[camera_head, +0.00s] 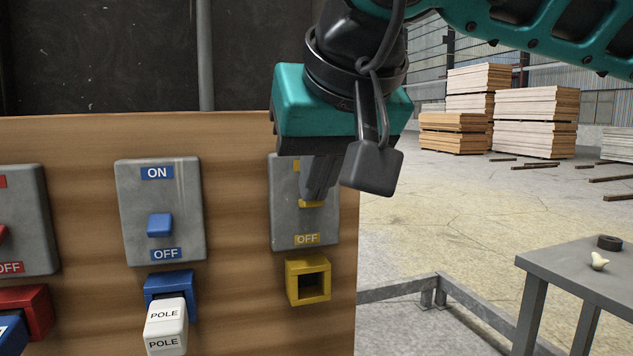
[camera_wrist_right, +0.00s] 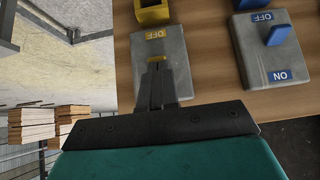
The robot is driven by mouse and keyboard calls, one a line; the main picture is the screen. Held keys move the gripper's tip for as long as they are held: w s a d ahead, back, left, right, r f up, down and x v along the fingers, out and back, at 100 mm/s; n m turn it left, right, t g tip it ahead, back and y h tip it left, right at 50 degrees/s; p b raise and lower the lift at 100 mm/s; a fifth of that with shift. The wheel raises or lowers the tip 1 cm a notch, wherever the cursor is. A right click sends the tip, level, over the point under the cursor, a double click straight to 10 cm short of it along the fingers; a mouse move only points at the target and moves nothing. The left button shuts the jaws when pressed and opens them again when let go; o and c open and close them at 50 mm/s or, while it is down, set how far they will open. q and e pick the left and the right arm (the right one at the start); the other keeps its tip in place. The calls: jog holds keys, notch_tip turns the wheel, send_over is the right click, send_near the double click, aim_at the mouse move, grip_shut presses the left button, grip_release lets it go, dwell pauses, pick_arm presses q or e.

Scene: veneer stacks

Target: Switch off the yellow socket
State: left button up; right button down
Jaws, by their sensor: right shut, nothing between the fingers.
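The yellow socket (camera_head: 307,281) is an open square box low on the right side of the wooden panel, and it also shows in the wrist view (camera_wrist_right: 152,13). Above it is a grey switch plate (camera_head: 286,226) with a yellow OFF label near its bottom. My right gripper (camera_head: 313,196) is shut and empty in front of this plate, with its fingertips at the yellow switch lever (camera_head: 311,204). The fingers hide most of the lever, so its position and any contact cannot be told. In the wrist view the closed fingertips (camera_wrist_right: 156,66) reach the plate (camera_wrist_right: 176,55). My left gripper is out of view.
A blue switch (camera_head: 160,224) and a blue socket (camera_head: 168,283) holding a white POLE plug (camera_head: 166,328) are left of the yellow ones. A red socket (camera_head: 37,311) is at the far left.

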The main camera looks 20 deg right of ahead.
jog(key=shift+f, duration=0.15)
jog(key=shift+t+b, duration=0.3)
jog(key=shift+b, duration=0.15)
jog(key=shift+s+f+t+b, duration=0.2)
jog(key=shift+t+b, duration=0.2)
jog(key=shift+b, duration=0.3)
jog(key=shift+s+f+t+b, duration=0.2)
jog(key=shift+t+b, duration=0.4)
jog(key=shift+b, duration=0.4)
jog(key=shift+s+f+t+b, duration=0.15)
jog(key=shift+f+t+b, duration=0.25)
jog(key=shift+t+b, duration=0.85)
jog(key=shift+r+g, duration=0.1)
jog(key=shift+g, duration=0.15)
dwell(0.4)
jog(key=shift+w+r, duration=0.25)
jog(key=shift+w, duration=0.5)
